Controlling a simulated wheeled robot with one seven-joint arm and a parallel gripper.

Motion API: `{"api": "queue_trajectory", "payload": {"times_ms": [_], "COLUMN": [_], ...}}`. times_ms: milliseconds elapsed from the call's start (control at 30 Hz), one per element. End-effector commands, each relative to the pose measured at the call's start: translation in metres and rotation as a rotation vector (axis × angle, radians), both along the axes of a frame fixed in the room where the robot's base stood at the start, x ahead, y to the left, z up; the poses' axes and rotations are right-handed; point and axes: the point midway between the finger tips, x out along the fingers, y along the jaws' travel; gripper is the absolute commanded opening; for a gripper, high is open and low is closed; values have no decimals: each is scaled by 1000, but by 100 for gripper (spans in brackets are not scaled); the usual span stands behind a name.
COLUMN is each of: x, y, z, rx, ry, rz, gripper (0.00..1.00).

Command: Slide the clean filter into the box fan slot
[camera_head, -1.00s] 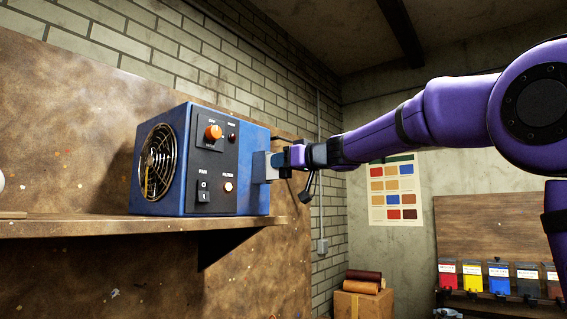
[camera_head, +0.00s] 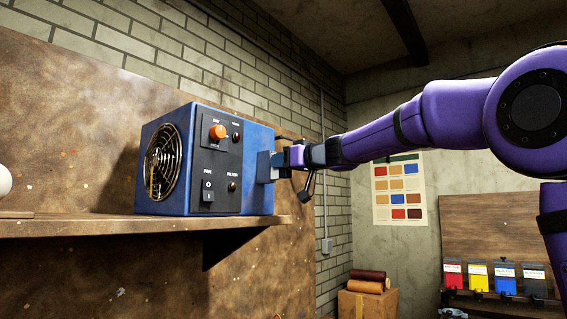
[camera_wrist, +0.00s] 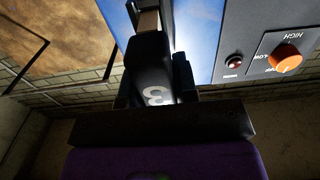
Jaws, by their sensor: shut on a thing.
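The blue box fan (camera_head: 225,160) stands on the shelf, with a round grille on its left face and a dark control panel in front. My gripper (camera_head: 281,160) is at the fan's right side, shut on the outer end of the filter (camera_head: 264,167). Only a small grey part of the filter shows, against the fan's right side; the rest is hidden. The slot itself cannot be made out. In the wrist view the gripper's dark fingers (camera_wrist: 160,80) are close beside the blue housing (camera_wrist: 200,35).
The wooden shelf (camera_head: 130,227) ends just right of the fan. A pale round object (camera_head: 4,180) sits at the shelf's left. The filter lamp (camera_head: 232,186) on the panel is dark. A brick wall stands behind.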

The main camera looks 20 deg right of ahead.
Motion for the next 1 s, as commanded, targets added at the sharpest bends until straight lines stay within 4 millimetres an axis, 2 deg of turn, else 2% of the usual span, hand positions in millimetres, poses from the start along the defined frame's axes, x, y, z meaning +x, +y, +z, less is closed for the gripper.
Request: {"api": "queue_trajectory", "payload": {"times_ms": [67,100,200,567,667,1000], "x": [1,1,1,-3,-11,-62], "y": [1,1,1,-2,-8,-44], "z": [0,0,0,0,1,0], "rx": [1,1,1,-1,-1,0], "ry": [-1,-1,-1,-1,-1,-1], "rz": [0,0,0,0,0,-2], "gripper": [3,34,57,57,57,57]}}
